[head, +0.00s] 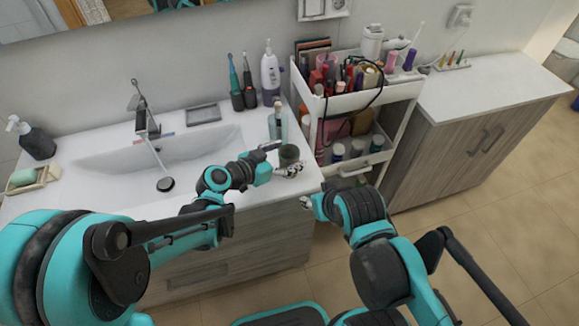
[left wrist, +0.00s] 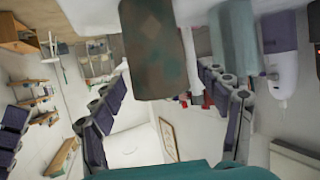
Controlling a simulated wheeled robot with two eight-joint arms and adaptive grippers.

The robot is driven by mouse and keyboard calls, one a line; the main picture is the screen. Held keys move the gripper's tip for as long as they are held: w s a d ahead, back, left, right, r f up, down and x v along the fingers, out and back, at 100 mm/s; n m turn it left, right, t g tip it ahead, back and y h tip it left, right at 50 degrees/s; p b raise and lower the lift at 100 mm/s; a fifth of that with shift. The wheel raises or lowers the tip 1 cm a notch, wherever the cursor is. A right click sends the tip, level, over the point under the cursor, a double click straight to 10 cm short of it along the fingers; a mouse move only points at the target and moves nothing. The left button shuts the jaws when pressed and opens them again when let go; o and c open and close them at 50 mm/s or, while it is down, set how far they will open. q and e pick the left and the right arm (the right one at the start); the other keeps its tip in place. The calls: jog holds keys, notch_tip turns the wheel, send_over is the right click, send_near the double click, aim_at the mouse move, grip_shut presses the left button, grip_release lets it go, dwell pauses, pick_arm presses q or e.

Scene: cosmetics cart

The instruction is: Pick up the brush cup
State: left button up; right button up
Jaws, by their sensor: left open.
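A dark green, mottled cup (head: 289,154), which I take to be the brush cup, stands on the sink counter near its right front corner. No brushes show in it. My left gripper (head: 279,159) is open, with its fingers pointing at the cup and one finger on each side of its line. In the left wrist view the cup (left wrist: 152,45) shows large just beyond the open fingers, nearer the left finger. Whether a finger touches it, I cannot tell. My right gripper (head: 307,203) is low in front of the counter edge; its fingers are too small to read.
A clear bottle (head: 278,124) stands close behind the cup. The white cart (head: 359,98), full of cosmetics, is close on the right. The sink basin (head: 150,158) lies left.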

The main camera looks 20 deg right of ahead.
pick_arm(q)
jog(key=shift+w+d+f, duration=0.2)
jog(key=shift+d+f, duration=0.05)
jog(key=shift+d, duration=0.05)
jog(key=shift+r, duration=0.1)
jog(key=c, duration=1.3)
jog(key=shift+r, duration=0.15)
